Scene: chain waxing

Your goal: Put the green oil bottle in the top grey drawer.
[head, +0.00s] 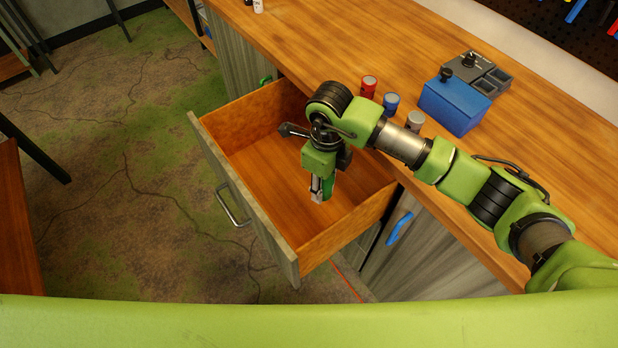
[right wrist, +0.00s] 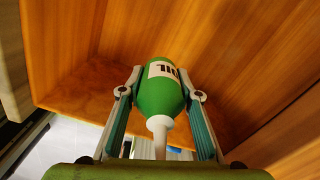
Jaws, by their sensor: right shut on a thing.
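The green oil bottle (right wrist: 160,93) has a white label and a white nozzle. In the right wrist view it sits between the two fingers of my right gripper (right wrist: 160,112), which is shut on it. I cannot tell whether the bottle touches the drawer's wooden floor. My left gripper is not in view.
On the wooden worktop (head: 540,150) stand a red can (head: 368,87), a blue can (head: 391,104), a grey can (head: 415,121), a blue box (head: 455,106) and a grey tray (head: 484,75). A cabinet door with a blue handle (head: 400,228) is right of the drawer. The drawer is otherwise empty.

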